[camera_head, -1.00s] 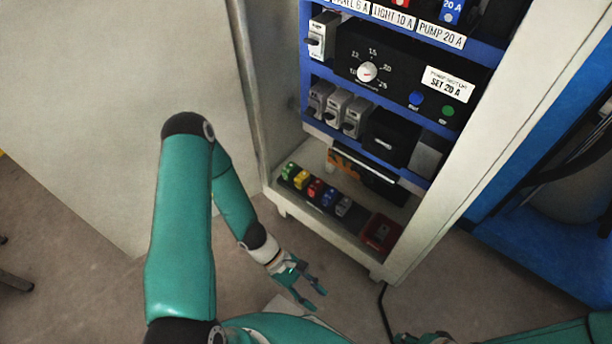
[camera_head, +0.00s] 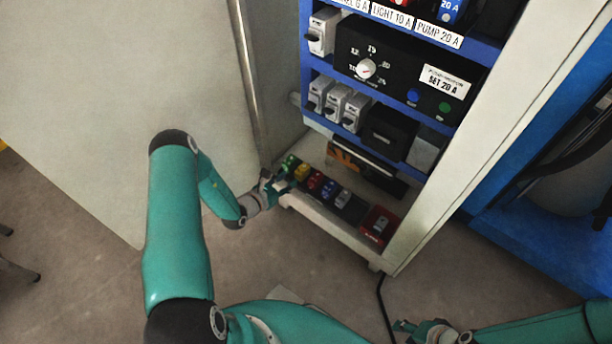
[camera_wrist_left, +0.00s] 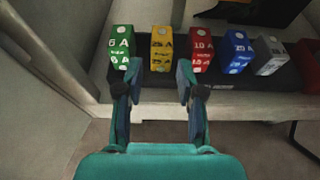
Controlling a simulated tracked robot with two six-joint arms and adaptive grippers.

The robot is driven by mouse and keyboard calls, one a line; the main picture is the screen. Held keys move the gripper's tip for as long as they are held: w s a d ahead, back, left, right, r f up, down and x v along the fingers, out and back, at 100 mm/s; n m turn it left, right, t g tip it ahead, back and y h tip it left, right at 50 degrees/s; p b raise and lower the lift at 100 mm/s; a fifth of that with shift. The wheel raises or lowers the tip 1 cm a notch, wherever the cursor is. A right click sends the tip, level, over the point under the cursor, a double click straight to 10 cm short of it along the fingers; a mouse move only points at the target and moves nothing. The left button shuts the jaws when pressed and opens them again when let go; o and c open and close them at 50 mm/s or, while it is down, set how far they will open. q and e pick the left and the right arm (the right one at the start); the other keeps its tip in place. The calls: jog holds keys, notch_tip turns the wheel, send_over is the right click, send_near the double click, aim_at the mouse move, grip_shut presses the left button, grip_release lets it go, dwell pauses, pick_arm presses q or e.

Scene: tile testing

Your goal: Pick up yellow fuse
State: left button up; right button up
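The yellow fuse (camera_wrist_left: 162,48) stands in a row on a dark strip in the cabinet's bottom, between the green fuse (camera_wrist_left: 121,46) and the red fuse (camera_wrist_left: 201,48). In the head view the yellow fuse (camera_head: 301,172) is near the left end of the row. My left gripper (camera_wrist_left: 159,72) is open and empty, its fingers pointing at the row. The yellow fuse lies ahead, between the lines of the two fingers. The left gripper (camera_head: 279,184) also shows at the cabinet's front edge. My right gripper (camera_head: 405,327) is at the bottom, small and partly seen.
A blue fuse (camera_wrist_left: 236,52) and a grey fuse (camera_wrist_left: 268,55) stand further right in the row. A red box (camera_head: 379,225) sits at the right end. The cabinet's left wall and open door (camera_head: 200,70) are close to my left arm.

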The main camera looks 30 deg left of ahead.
aim_at(303, 170)
pick_arm(q)
jog(key=b+x, duration=0.1)
jog(key=x, duration=0.3)
jog(key=b+x, duration=0.2)
jog(key=x, duration=0.2)
jog(key=shift+d+f, duration=0.15)
jog(key=shift+d, duration=0.05)
jog(key=shift+w+f, duration=0.1)
jog(key=shift+w, duration=0.35)
grip_shut()
